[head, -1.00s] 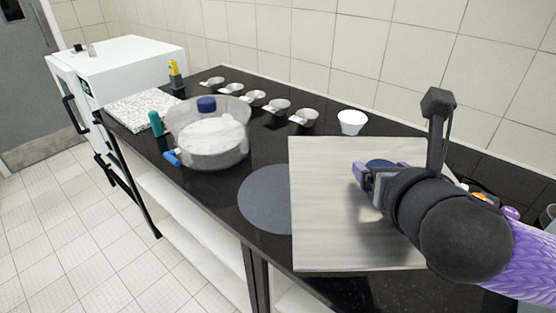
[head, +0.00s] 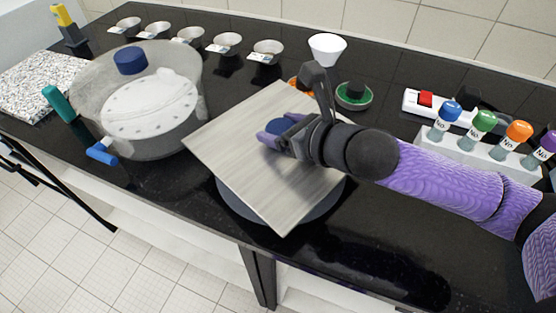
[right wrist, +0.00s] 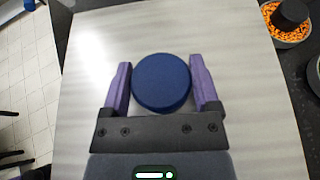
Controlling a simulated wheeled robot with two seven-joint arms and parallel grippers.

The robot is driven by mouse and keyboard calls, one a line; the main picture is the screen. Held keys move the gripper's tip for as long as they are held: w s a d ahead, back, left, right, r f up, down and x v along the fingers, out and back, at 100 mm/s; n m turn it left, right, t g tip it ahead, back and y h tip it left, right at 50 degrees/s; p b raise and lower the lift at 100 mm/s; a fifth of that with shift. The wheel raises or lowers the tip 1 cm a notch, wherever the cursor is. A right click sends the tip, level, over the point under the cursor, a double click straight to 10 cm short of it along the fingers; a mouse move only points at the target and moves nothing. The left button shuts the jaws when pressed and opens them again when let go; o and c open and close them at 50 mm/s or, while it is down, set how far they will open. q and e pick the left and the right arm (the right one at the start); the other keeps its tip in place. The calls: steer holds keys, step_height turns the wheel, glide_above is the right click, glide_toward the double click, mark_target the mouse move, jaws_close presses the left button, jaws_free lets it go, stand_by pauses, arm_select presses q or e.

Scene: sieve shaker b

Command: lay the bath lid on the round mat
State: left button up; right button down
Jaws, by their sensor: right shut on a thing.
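The bath lid is a square, pale brushed-metal plate (head: 270,185) with a round blue knob. My right gripper (head: 275,132) is shut on the knob (right wrist: 162,82), with a purple finger on each side of it in the right wrist view. The plate (right wrist: 90,60) fills most of that view. The round mat (head: 235,206) is dark grey and lies on the black bench under the lid. Only its rim shows, at the lid's lower left and lower right edges. I cannot tell whether the lid touches the mat. My left gripper is not in view.
A clear round bath (head: 185,70) with a perforated white disc and blue knob stands left of the lid. Several metal pans (head: 190,36) line the back. A white cup (head: 327,48), a green dish (head: 355,95) and a rack of coloured bottles (head: 490,150) stand behind and right.

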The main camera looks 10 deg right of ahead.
mark_target(325, 170)
step_height(325, 170, down, 7)
steer(key=shift+r+b, duration=0.15)
steer(key=shift+b, duration=1.1)
steer(key=shift+r, duration=0.2)
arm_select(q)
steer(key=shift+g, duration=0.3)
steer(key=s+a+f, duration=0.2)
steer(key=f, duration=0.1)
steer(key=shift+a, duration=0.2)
arm_select(e)
steer(key=shift+f, duration=0.1)
jaws_free()
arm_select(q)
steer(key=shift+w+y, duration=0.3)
arm_select(e)
steer(key=p+v, duration=0.2)
steer(key=v, duration=0.9)
steer(key=shift+s+d+r, duration=0.2)
steer(key=shift+s+d, duration=0.05)
steer(key=shift+s, duration=0.1)
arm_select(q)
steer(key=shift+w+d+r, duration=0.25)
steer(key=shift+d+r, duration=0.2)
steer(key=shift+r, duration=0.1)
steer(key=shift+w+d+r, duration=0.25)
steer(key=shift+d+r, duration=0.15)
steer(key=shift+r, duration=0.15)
